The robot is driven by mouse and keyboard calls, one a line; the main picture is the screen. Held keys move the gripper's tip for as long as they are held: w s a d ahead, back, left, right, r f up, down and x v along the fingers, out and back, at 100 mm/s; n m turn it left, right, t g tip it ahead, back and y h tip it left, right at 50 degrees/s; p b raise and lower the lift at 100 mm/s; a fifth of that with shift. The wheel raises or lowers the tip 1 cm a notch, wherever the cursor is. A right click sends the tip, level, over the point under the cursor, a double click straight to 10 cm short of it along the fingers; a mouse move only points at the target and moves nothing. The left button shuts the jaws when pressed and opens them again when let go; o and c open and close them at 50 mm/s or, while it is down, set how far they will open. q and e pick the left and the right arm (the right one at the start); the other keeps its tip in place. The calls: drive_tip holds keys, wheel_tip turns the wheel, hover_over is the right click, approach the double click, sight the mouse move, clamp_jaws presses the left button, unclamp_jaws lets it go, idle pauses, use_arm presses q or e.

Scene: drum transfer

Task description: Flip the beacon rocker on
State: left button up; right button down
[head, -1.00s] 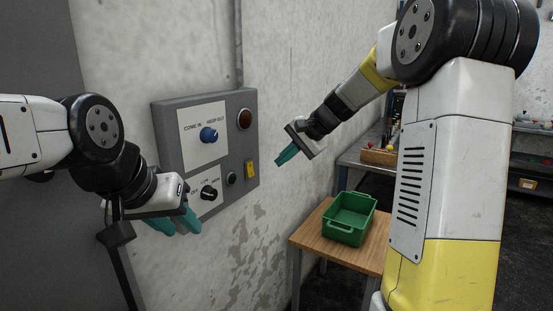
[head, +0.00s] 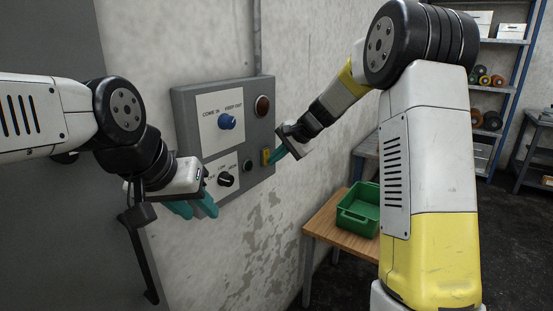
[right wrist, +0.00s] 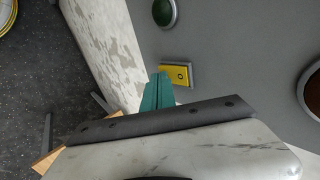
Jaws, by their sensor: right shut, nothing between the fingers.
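The yellow rocker (head: 266,157) sits at the right edge of a grey wall panel (head: 190,107), below a dark red lamp (head: 262,106). It also shows in the right wrist view (right wrist: 180,75), with a small dark mark; I cannot tell which way it is tipped. My right gripper (head: 275,158) is shut and empty, its teal fingertips right by the rocker. In the right wrist view the fingertips (right wrist: 158,84) overlap the rocker's near edge; contact is unclear. My left gripper (head: 196,209) is open and empty, in front of the panel's lower left.
The panel also bears a blue knob (head: 226,122), a black knob (head: 226,180) and a round green button (right wrist: 165,12) beside the rocker. A green crate (head: 358,211) stands on a wooden table (head: 322,224) to the right. Shelves stand at the back right.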

drive_tip(key=shift+w+a+f, duration=0.1)
drive_tip(key=shift+a, duration=0.05)
drive_tip(key=shift+r, duration=0.85)
